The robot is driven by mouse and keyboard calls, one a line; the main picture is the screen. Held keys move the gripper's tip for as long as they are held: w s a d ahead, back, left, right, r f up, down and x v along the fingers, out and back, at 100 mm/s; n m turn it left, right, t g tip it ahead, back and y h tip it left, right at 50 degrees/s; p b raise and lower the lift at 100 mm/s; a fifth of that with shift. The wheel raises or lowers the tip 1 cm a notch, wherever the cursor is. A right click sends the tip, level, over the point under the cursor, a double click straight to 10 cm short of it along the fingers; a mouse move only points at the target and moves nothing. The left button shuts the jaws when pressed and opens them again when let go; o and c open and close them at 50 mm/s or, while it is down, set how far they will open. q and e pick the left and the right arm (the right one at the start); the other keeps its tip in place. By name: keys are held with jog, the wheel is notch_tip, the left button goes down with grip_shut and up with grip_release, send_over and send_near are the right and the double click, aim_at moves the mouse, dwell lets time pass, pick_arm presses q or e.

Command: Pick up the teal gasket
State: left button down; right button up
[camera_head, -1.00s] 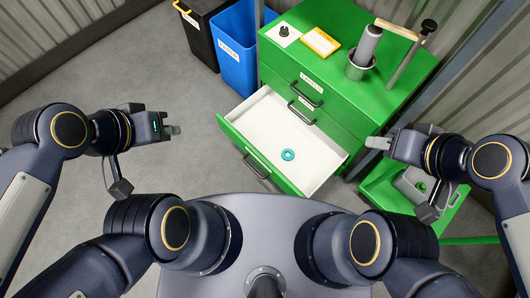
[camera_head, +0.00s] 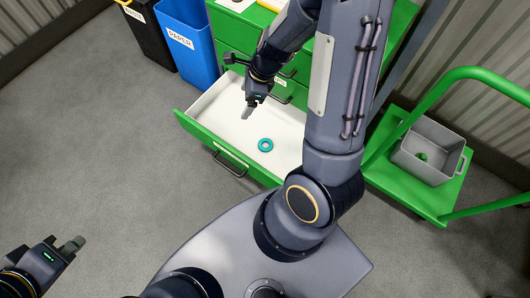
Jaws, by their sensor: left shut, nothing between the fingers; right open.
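The teal gasket (camera_head: 265,145) is a small ring lying flat on the white floor of the open drawer (camera_head: 213,133) in the green cabinet. My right gripper (camera_head: 247,112) is over the drawer, pointing down, to the upper left of the gasket and apart from it. It is open and empty. My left gripper (camera_head: 76,245) is at the lower left, over the grey floor and far from the drawer. It is shut with nothing in it. My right arm hides part of the cabinet and the right side of the drawer.
A blue paper bin (camera_head: 190,45) and a black bin (camera_head: 150,35) stand left of the cabinet. A green cart (camera_head: 400,185) at the right carries a grey container (camera_head: 440,155) with a green item inside. The floor at the left is clear.

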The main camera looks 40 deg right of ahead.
jog(key=d+f+m+g+h+b, duration=0.1)
jog(key=d+f+m+h+b, duration=0.25)
jog(key=f, duration=1.15)
jog(key=m+g+b, duration=0.2)
jog(key=m+b, duration=0.4)
jog(key=m, duration=0.1)
send_over(266, 145)
jog(key=f, duration=1.4)
jog(key=shift+d+f, duration=0.3)
jog(key=shift+d, duration=0.1)
jog(key=f+b, duration=0.2)
jog(key=f, duration=0.1)
jog(key=f+b, duration=0.1)
jog(key=f, duration=0.1)
jog(key=shift+a+f+b, duration=0.25)
jog(key=shift+a+b, duration=0.15)
pick_arm(q)
notch_tip(266, 145, down, 15)
jog(key=shift+f, duration=0.15)
pick_arm(e)
jog(key=shift+r, duration=0.1)
